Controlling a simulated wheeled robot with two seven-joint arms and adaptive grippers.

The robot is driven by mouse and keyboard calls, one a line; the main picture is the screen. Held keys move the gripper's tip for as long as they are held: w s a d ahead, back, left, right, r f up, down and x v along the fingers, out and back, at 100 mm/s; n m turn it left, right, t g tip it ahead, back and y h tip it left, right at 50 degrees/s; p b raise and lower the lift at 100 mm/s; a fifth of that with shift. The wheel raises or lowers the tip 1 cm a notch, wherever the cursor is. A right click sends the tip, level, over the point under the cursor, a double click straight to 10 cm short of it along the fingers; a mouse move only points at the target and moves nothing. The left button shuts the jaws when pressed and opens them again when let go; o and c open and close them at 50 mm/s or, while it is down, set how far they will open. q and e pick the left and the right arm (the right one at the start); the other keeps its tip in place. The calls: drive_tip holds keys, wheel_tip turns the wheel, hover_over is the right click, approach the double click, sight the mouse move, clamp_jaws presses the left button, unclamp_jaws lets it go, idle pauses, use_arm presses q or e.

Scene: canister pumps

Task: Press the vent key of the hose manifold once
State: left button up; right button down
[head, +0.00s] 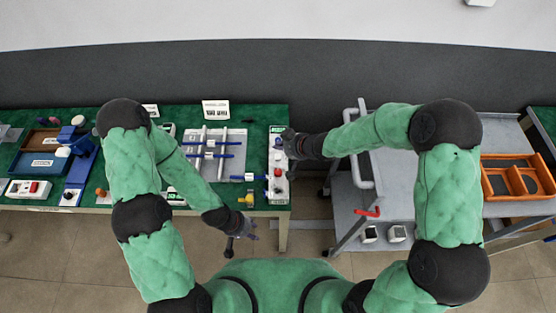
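A tall narrow white unit (278,191) stands at the right end of the green table. It has a green-framed panel at its top, dark and red round parts, and blue fittings on its left side. It looks like the hose manifold; its key labels are too small to read. My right gripper (289,143) is at the unit's upper right edge and covers part of it; contact and finger opening cannot be told. My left gripper (241,242) hangs in front of the table's front edge, lower left of the unit, with its fingers apart and nothing visible between them.
A grey plate (232,137) with white rods and blue clamps lies left of the unit. A yellow piece (247,199) sits near the front edge. A grey cart (405,188) with an orange tray (490,185) stands right, across a floor gap. Blue trays (38,163) are far left.

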sight(280, 158)
wheel_tip(280, 158, down, 4)
drive_tip(key=shift+r+b, duration=0.25)
drive_tip(key=shift+b, duration=0.9)
drive_tip(key=shift+f, duration=0.15)
idle(0.3)
drive_tip(key=shift+f, duration=0.3)
drive_tip(key=shift+f+b, duration=0.45)
idle(0.8)
idle(0.3)
drive_tip(key=shift+r+p, duration=0.9)
drive_tip(key=shift+p, duration=0.15)
